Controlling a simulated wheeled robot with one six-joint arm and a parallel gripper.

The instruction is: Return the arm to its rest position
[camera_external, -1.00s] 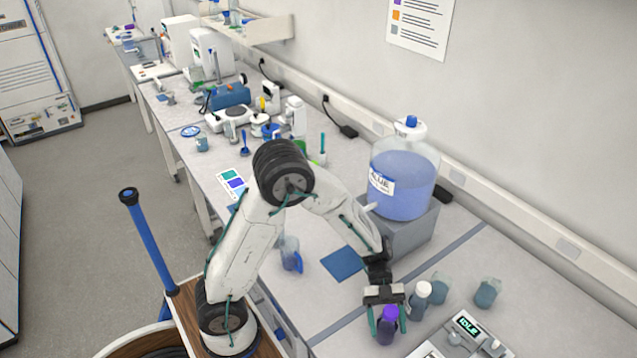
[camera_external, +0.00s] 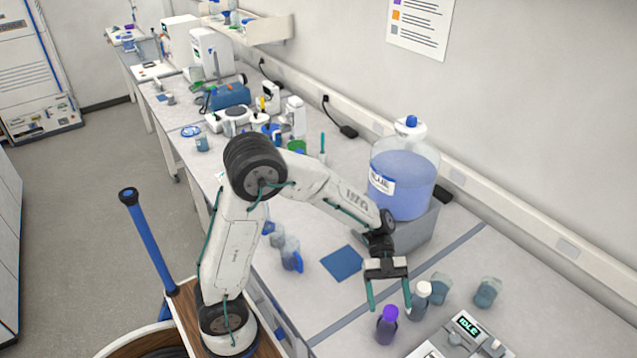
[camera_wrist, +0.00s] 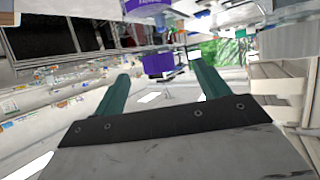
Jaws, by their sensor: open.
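My gripper (camera_external: 390,305) is open and empty, its two teal fingers spread and pointing down above the bench. A bottle with a purple cap (camera_external: 388,325) stands on the bench just below and in front of the fingertips, apart from them. In the wrist view the two fingers (camera_wrist: 160,85) are spread, and a purple cap (camera_wrist: 158,64) shows beyond and between them. My arm is bent at a raised elbow and reaches out over the bench to the right.
A white-capped bottle (camera_external: 420,299) stands right beside the gripper, with glass beakers (camera_external: 487,292) further right. A device reading IDLE (camera_external: 466,328) is at the front. A large carboy of blue liquid (camera_external: 404,185) stands on a grey block (camera_external: 417,236). A blue mat (camera_external: 342,263) lies bare.

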